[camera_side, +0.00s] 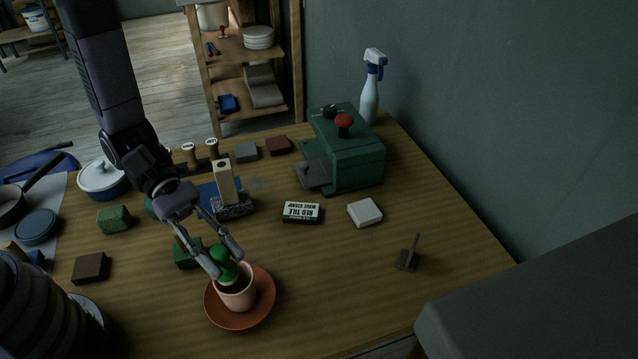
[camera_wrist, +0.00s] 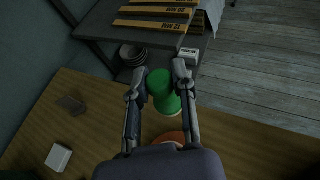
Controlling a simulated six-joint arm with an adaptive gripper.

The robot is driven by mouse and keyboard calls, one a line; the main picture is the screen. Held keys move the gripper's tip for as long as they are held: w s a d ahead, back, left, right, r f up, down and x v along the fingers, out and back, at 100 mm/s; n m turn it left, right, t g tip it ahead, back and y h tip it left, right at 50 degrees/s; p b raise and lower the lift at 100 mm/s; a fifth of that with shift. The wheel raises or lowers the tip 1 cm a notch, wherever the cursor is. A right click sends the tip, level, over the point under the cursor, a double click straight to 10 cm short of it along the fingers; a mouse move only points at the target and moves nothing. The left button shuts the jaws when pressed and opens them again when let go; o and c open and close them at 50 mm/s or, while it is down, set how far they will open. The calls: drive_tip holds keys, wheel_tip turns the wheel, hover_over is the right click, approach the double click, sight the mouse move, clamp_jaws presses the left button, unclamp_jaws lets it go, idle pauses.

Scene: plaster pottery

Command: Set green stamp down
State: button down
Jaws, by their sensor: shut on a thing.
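The green stamp (camera_side: 222,262) has a rounded green handle. My gripper (camera_side: 224,256) is shut on it, with one finger on each side. In the side view the stamp overlaps the mouth of a pale pink cup (camera_side: 238,300); I cannot tell whether it is inside or just above it. The cup stands on a round terracotta saucer (camera_side: 263,305). In the wrist view the green stamp (camera_wrist: 163,92) sits between my fingertips (camera_wrist: 158,82), with a bit of the terracotta saucer (camera_wrist: 172,137) beyond. The stamp's lower end is mostly hidden.
A dark green block (camera_side: 187,253) lies just behind the cup. A box marked red tile (camera_side: 301,212), a white block (camera_side: 365,213) and a green press (camera_side: 347,155) stand to the right. Dark stacked rings (camera_side: 35,310) stand at the front left.

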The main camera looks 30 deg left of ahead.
drive_tip(key=w+a+f+n+t, duration=0.1)
drive_tip(key=w+a+n+t, duration=0.25)
drive_tip(key=w, duration=0.65)
drive_tip(key=w+a+f+n+t, duration=0.1)
drive_tip(key=w+a+n+t, duration=0.25)
drive_tip(key=w, duration=0.65)
drive_tip(key=w+a+r+n+t+y, duration=0.2)
drive_tip(key=w+a+n+t+y, duration=0.4)
drive_tip(key=w+a, duration=0.65)
drive_tip(key=f+h, duration=0.1)
drive_tip(key=f, duration=0.5)
drive_tip(key=w+d+f, duration=0.1)
drive_tip(key=f, duration=0.5)
drive_tip(key=d+f+h, duration=0.1)
drive_tip(key=f, duration=0.5)
drive_tip(key=shift+w+d+m+h, duration=0.2)
drive_tip(key=shift+m+h, duration=0.1)
drive_tip(key=shift+m, duration=0.1)
drive_tip(key=shift+f, duration=0.1)
drive_tip(key=c, duration=0.9)
unclamp_jaws()
drive_tip(key=shift+c, duration=0.2)
